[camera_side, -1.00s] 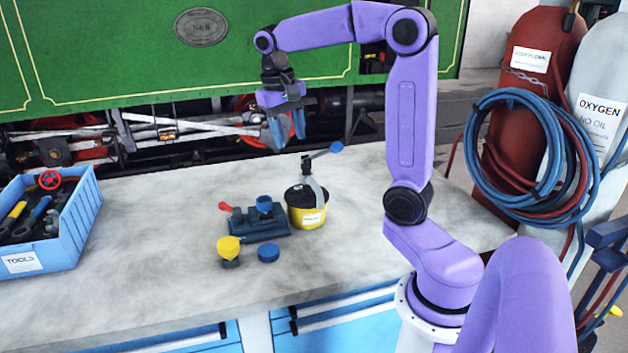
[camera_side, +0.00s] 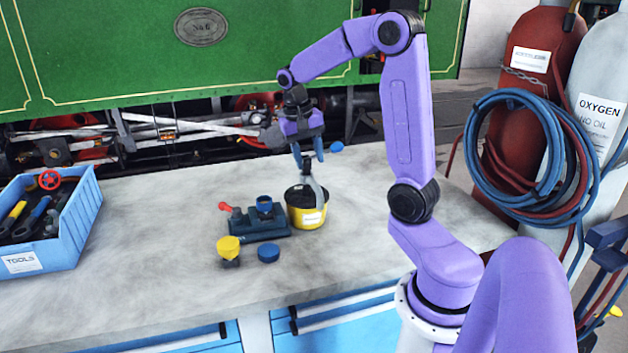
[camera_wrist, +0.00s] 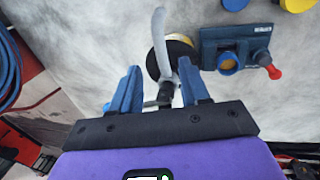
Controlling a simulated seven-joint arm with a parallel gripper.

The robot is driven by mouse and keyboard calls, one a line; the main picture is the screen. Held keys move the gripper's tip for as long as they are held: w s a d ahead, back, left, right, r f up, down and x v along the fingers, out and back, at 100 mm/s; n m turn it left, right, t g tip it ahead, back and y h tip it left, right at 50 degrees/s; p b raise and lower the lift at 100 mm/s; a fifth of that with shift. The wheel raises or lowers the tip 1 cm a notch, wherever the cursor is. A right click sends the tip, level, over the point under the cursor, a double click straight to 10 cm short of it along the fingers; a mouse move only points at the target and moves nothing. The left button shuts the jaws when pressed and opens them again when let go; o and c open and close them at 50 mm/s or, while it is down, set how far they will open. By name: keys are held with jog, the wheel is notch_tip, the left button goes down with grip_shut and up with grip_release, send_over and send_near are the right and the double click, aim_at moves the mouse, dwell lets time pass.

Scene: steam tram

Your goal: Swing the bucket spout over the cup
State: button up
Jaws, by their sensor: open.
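The yellow bucket (camera_side: 308,217) with a dark top stands on the bench; its grey curved spout (camera_side: 320,193) hangs over the front right rim. In the wrist view the spout (camera_wrist: 159,38) points away from my gripper, apart from the cup. An open blue-rimmed cup (camera_side: 264,204) sits on a dark blue block (camera_side: 258,229) left of the bucket; it also shows in the wrist view (camera_wrist: 229,64). My gripper (camera_side: 308,157) is open above the bucket. In the wrist view, a dark post (camera_wrist: 166,94) shows between the fingers (camera_wrist: 160,84); contact cannot be told.
A blue-knobbed lever (camera_side: 337,146) sticks out right of my fingers. A red-ended lever (camera_side: 225,207) is on the block. A yellow-topped piece (camera_side: 228,248) and a blue disc (camera_side: 268,253) stand in front. A blue tool bin (camera_side: 75,225) is far left.

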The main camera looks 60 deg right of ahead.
aim_at(315, 184)
jog(key=f, duration=0.5)
jog(key=s+d+f, duration=0.1)
jog(key=f, duration=0.1)
jog(key=shift+f, duration=0.15)
grip_shut()
